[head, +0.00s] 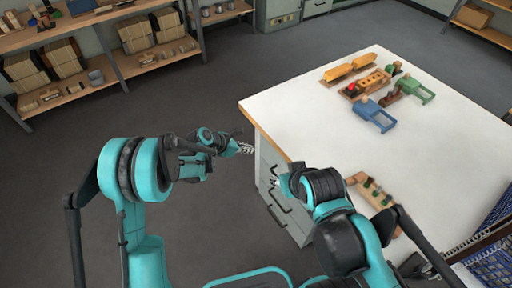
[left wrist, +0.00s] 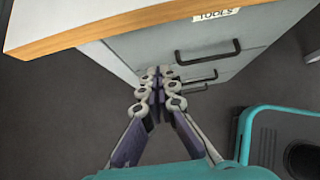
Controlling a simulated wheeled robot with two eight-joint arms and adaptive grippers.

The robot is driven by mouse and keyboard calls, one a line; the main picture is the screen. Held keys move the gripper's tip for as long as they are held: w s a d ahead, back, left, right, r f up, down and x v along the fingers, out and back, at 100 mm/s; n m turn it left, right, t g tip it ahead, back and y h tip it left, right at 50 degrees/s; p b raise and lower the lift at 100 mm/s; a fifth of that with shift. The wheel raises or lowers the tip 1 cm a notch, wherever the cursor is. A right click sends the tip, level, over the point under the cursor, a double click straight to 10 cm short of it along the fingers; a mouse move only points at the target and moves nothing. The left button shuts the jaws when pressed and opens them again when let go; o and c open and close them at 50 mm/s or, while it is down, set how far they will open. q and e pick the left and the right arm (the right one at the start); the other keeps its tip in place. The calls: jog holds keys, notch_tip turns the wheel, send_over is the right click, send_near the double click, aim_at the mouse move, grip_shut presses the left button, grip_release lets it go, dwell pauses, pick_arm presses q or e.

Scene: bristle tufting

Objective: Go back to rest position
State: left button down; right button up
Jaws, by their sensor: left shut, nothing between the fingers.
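My left gripper (head: 245,147) is off the left edge of the white-topped bench, over the floor, in the head view. In the left wrist view its fingers (left wrist: 157,82) are shut together with nothing between them, in front of the bench's drawers. My right gripper (head: 274,182) is by the near left corner of the bench, mostly hidden behind its own wrist. I cannot tell whether its fingers are open or shut.
The white bench (head: 290,112) carries a blue piece (head: 374,116), a green piece (head: 414,90), yellow pieces (head: 350,69) and a wooden block with pegs (head: 374,191). Drawers with handles (left wrist: 205,50) face the left gripper. Shelves (head: 150,62) stand back left. Grey floor lies between.

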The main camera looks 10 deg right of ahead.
pick_arm(q)
jog(key=shift+s+a+r, duration=0.1)
jog(key=shift+a+r, duration=0.15)
jog(key=shift+a, duration=0.1)
jog(key=s+a+r+m+t+y, duration=0.1)
jog(key=s+a+r+m+y, duration=0.1)
jog(key=s+a+r+m, duration=0.4)
jog(key=s+a+r+m+t+y, duration=0.15)
jog(key=a+r+m, duration=0.25)
jog(key=a+r, duration=0.5)
jog(key=s+a+r+m+t+y, duration=0.1)
jog(key=s+a+m+y, duration=0.4)
jog(key=s+a+m, duration=0.7)
jog(key=s+a+r, duration=0.1)
jog(key=s+a, duration=0.1)
jog(key=s, duration=0.4)
jog(key=shift+a+r+t, duration=0.35)
jog(key=shift+a+r, duration=0.05)
